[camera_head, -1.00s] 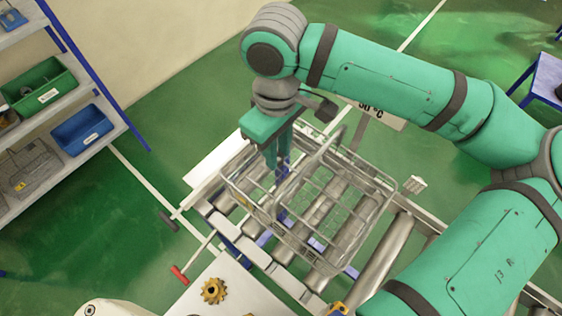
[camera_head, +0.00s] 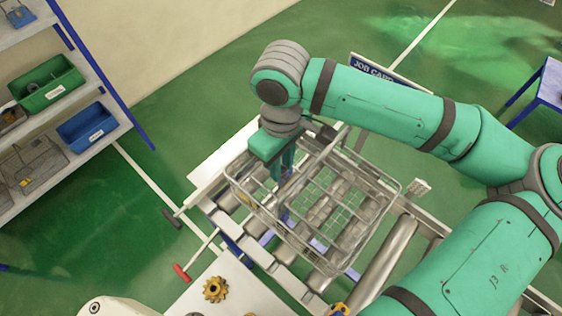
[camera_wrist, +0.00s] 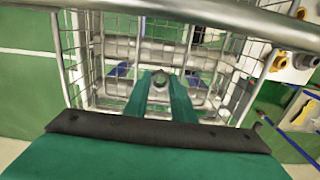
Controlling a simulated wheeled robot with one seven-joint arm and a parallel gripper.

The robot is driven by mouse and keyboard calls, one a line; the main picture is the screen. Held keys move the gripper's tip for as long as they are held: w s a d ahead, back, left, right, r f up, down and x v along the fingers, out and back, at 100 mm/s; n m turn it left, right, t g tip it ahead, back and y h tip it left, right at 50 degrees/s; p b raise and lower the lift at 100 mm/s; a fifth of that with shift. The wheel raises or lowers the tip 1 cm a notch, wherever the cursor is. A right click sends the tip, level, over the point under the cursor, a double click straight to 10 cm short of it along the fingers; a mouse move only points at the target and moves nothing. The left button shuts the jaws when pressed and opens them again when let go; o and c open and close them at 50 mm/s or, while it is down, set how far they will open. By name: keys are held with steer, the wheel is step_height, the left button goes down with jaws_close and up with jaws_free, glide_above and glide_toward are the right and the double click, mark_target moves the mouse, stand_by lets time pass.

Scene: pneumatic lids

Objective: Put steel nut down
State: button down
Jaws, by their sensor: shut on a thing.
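My gripper (camera_head: 281,172) points down into the left part of a wire basket (camera_head: 375,222). In the wrist view my gripper (camera_wrist: 162,88) has its two green fingers closed on a small dark grey round piece, the steel nut (camera_wrist: 161,77), held at the fingertips. The basket's mesh walls (camera_wrist: 82,62) surround the fingers in that view. The basket floor and the rollers under it show beyond the nut. I cannot tell whether the nut touches the basket floor. In the head view the nut is not discernible behind the wires.
The basket stands on a roller conveyor (camera_head: 385,256). A brass gear (camera_head: 215,289) lies on a white surface at the front. A shelf at left holds a green bin (camera_head: 47,84) and a blue bin (camera_head: 87,127). A thick rim bar (camera_wrist: 215,14) crosses near the wrist camera.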

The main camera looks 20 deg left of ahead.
steer(key=shift+f, duration=0.2)
steer(key=c, duration=1.5)
jaws_free()
steer(key=shift+r, duration=0.1)
step_height(320, 180, up, 13)
steer(key=shift+r, duration=0.1)
